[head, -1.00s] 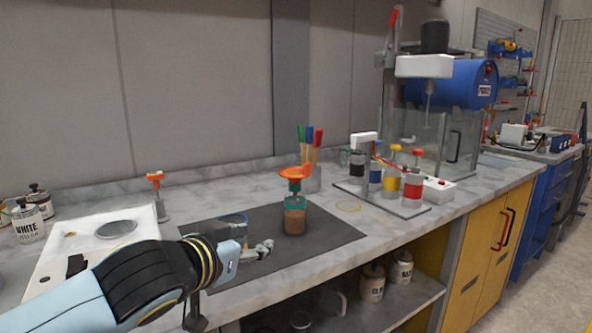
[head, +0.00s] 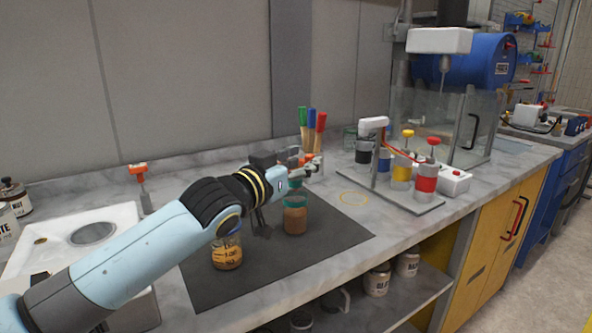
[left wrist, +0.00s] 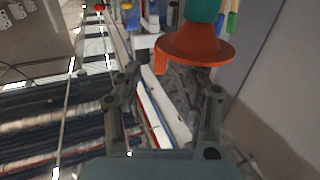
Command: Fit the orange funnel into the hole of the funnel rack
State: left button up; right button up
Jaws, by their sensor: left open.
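The orange funnel (left wrist: 195,45) shows at the top of the left wrist view, beyond the fingertips, with a flared rim and a small tab. In the head view it is mostly hidden by my left gripper (head: 306,168), at the top of a jar (head: 295,220) with brown contents and a teal upper part. My left gripper is open, close to the funnel; its fingers (left wrist: 168,84) are spread with nothing held between them. I cannot surely pick out the funnel rack; a grey post with an orange top (head: 138,170) stands at the left. My right gripper is not in view.
Brushes with coloured handles (head: 312,125) stand behind the funnel's jar. A rack of paint pots (head: 390,190) is to the right. The mat's right part is clear.

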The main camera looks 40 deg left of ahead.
aim_at(307, 159)
pick_arm(q)
jog(key=w, duration=0.2)
jog(key=shift+w, duration=0.4)
jog(key=shift+w+f, duration=0.1)
jog(key=shift+w, duration=0.15)
jog(key=shift+s, duration=0.1)
jog(key=shift+c, duration=0.7)
jog(key=c, duration=0.4)
jog(key=shift+c, duration=1.4)
grip_shut()
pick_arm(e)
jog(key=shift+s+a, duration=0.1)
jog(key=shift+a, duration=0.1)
